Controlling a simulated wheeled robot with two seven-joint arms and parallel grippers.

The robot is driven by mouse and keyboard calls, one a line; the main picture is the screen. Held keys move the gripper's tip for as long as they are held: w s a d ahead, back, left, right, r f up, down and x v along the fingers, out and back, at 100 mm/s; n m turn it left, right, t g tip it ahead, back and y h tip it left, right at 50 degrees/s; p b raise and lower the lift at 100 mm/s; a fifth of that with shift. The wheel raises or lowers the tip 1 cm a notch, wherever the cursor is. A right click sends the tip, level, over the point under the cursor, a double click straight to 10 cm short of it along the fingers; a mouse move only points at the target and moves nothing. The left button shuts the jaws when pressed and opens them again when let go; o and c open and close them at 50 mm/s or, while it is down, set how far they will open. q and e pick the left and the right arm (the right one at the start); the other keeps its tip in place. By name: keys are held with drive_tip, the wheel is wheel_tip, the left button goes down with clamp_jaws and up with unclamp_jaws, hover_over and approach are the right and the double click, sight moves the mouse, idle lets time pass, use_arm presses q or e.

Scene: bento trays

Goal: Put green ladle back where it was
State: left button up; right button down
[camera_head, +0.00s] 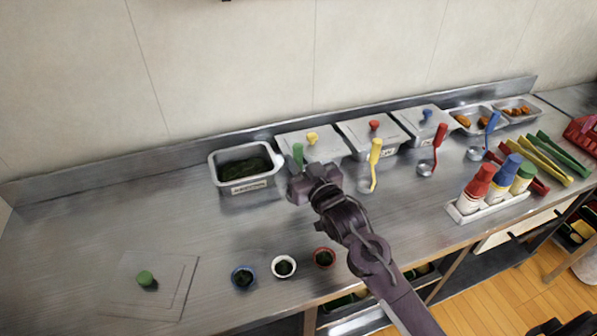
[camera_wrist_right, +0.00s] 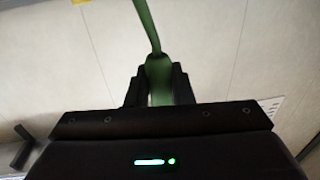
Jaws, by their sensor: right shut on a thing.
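My right gripper (camera_head: 301,182) is over the counter, just right of the open metal container (camera_head: 214,170) of dark green food. It is shut on the green ladle (camera_head: 298,154), whose green handle sticks up above the jaws. In the right wrist view the green ladle's handle (camera_wrist_right: 158,72) stands between the two fingers of the right gripper (camera_wrist_right: 159,88). The ladle's bowl is hidden in both views. My left gripper is not in view.
Three small cups (camera_head: 284,258) sit near the front edge. A lid with a green knob (camera_head: 146,280) lies at left. Bottles (camera_head: 475,188) stand right.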

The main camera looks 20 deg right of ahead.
wheel_tip(320, 180, down, 4)
drive_tip(key=shift+r, duration=0.25)
drive_tip(key=shift+f, duration=0.15)
drive_tip(key=c, duration=1.3)
unclamp_jaws()
drive_tip(key=shift+f, duration=0.1)
